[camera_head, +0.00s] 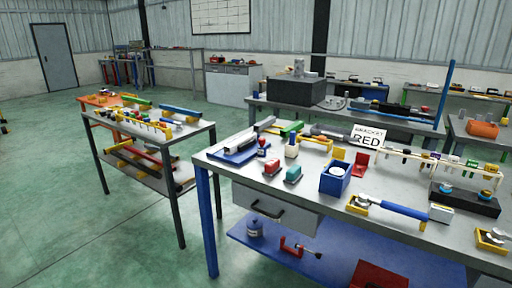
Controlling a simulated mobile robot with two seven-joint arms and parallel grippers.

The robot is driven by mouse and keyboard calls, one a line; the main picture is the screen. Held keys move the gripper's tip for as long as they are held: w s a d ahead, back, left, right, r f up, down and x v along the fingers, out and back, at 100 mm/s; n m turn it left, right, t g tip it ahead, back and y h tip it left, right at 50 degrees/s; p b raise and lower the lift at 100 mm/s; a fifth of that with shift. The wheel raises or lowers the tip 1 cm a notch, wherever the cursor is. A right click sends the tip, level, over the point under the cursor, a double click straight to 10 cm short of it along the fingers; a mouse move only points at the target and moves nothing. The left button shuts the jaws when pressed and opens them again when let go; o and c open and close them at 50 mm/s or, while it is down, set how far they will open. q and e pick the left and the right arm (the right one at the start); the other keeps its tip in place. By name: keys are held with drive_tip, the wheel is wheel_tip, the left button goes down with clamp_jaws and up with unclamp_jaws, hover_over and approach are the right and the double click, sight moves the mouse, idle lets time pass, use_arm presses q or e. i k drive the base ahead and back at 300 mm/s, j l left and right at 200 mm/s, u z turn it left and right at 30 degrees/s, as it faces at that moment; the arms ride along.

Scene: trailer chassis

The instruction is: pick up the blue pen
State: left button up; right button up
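I cannot make out a blue pen for certain; at this distance the small items are too small to tell. A long blue bar (402,210) with lighter ends lies across the front right of the near workbench (300,205). A blue open box (335,181) stands near the middle of the same bench, and its inside is mostly hidden. A small blue and red item (262,148) stands near the bench's left part. Neither of my grippers is in view.
A sign reading "BRACKET RED" (368,136) stands on the bench. A drawer (275,208) and a lower blue shelf (330,262) are below. Another workbench (150,138) stands left; green floor between is clear.

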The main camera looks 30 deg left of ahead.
sight(292, 133)
drive_tip(key=j+z, duration=0.15)
drive_tip(key=z, duration=0.2)
drive_tip(key=i+j+z, duration=0.1)
drive_tip(key=z, duration=0.25)
drive_tip(key=j+z, duration=0.35)
drive_tip(key=j, duration=0.5)
drive_tip(key=j+z, duration=0.1)
drive_tip(key=j, duration=0.8)
drive_tip(key=k+j+z, duration=0.1)
drive_tip(key=j, duration=0.75)
